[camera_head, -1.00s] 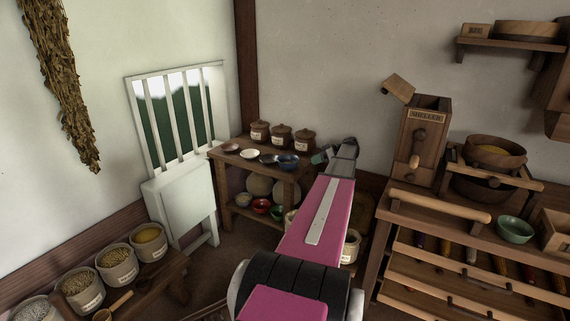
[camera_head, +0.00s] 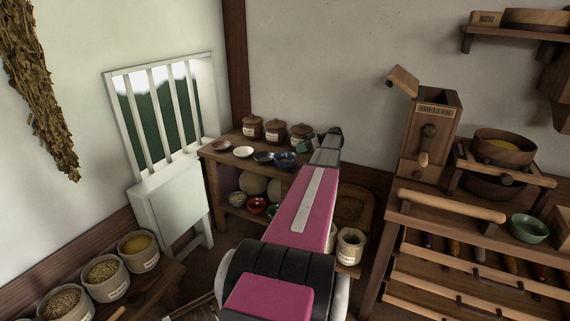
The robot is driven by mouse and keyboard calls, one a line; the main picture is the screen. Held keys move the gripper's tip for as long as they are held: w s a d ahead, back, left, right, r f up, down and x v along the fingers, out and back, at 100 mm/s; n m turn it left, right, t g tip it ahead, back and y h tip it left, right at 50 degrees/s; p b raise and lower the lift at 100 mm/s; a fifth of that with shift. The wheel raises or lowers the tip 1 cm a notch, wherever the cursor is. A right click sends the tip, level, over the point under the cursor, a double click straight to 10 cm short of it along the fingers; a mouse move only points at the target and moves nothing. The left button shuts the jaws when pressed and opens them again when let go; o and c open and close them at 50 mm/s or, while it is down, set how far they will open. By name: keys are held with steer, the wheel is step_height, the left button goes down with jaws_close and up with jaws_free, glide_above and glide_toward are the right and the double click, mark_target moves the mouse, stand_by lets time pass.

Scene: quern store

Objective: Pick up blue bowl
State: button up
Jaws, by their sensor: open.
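A blue bowl (camera_head: 284,160) sits on the top of the wooden shelf stand (camera_head: 217,154) by the back wall, at the right end of a row of small dishes. My pink arm reaches away from me toward that stand. My gripper (camera_head: 306,147) is at the far end of the arm, small and partly hidden by the wrist. It is just to the right of the blue bowl, near its rim. I cannot tell whether it touches the bowl. The gripper is open.
A dark bowl (camera_head: 263,157), a white bowl (camera_head: 243,152) and a brown bowl (camera_head: 222,146) stand left of the blue one. Lidded jars (camera_head: 276,130) stand behind. A red bowl (camera_head: 257,205) is on the lower shelf. A workbench with a sheller (camera_head: 430,135) stands at right.

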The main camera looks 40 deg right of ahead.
mark_target(282, 153)
steer(key=shift+x, duration=2.8)
jaws_close()
